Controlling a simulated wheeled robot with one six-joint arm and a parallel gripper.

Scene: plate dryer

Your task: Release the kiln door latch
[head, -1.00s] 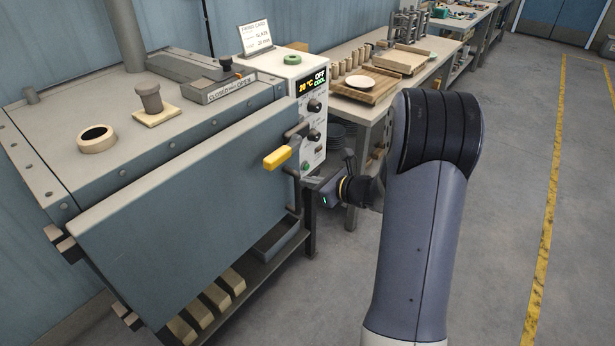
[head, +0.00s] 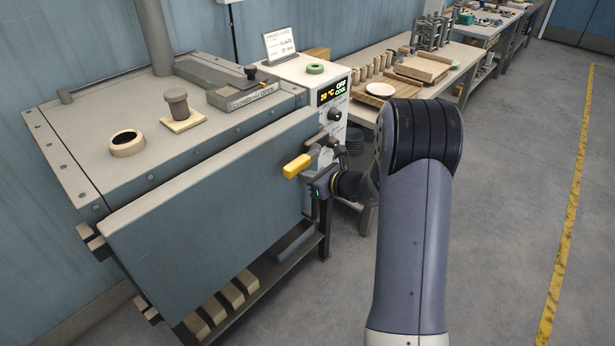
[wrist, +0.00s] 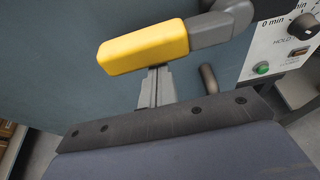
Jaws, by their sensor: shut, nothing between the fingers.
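The kiln door latch has a yellow grip (head: 297,166) on a dark grey lever, at the right edge of the blue-grey kiln door (head: 210,215). In the wrist view the yellow grip (wrist: 145,47) lies nearly level, its right end joined to the grey lever arm (wrist: 222,24). My gripper (wrist: 156,75) is shut and empty, its narrow fingers just below the grip. The grip's lower edge meets or hides the fingertips; I cannot tell whether they touch. In the head view my gripper (head: 312,180) is beside the grip's lower right. The door lies flat against the kiln front.
The control panel (head: 333,110) reads 20 °C, OFF and COOL. In the wrist view a grey peg (wrist: 209,77) and a green button (wrist: 262,69) are right of my fingers. A workbench (head: 365,108) stands behind my arm. Open floor lies to the right.

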